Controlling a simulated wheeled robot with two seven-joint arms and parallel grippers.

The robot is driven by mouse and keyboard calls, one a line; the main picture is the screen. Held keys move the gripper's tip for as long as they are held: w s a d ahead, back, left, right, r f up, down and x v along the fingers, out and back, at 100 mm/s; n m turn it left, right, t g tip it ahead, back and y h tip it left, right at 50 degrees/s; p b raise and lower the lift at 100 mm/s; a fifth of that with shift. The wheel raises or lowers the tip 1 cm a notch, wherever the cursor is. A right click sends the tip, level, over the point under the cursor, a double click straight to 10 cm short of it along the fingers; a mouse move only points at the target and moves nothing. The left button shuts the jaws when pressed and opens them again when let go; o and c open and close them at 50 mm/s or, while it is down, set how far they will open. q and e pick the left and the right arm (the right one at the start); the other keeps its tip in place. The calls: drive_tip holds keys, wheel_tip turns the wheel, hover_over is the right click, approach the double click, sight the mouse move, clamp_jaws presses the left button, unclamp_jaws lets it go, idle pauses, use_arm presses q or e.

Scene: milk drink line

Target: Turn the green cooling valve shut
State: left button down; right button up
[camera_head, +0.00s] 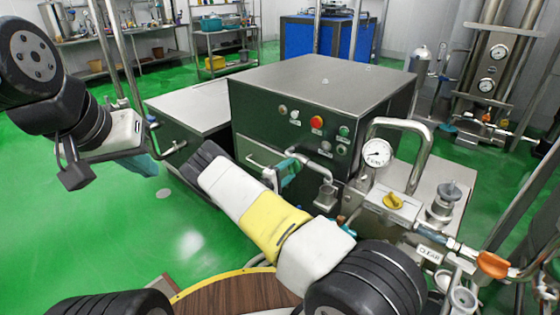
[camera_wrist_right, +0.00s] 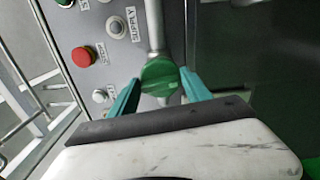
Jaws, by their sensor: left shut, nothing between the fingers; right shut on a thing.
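The green cooling valve (camera_wrist_right: 161,76) is a round ridged knob on a silver pipe at the machine's front panel. In the right wrist view it sits between the two teal fingers of my right gripper (camera_wrist_right: 160,92), which is shut on it. In the head view my right gripper (camera_head: 286,170) is at the front of the steel machine, and the knob there is largely hidden by the hand. My left gripper (camera_head: 146,165) is shut and empty, held over the green floor at the left, apart from the machine.
The steel machine (camera_head: 325,85) carries a red button (camera_head: 316,121) and several small controls near the knob. A round brown table (camera_head: 235,294) is in front. Open floor lies left.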

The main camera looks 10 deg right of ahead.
drive_tip(key=shift+f+m, duration=0.1)
drive_tip(key=shift+m, duration=0.5)
drive_tip(key=o, duration=1.3)
drive_tip(key=shift+c, duration=0.2)
drive_tip(key=v, duration=0.7)
drive_tip(key=shift+s+a, duration=0.25)
drive_tip(key=shift+a, duration=0.1)
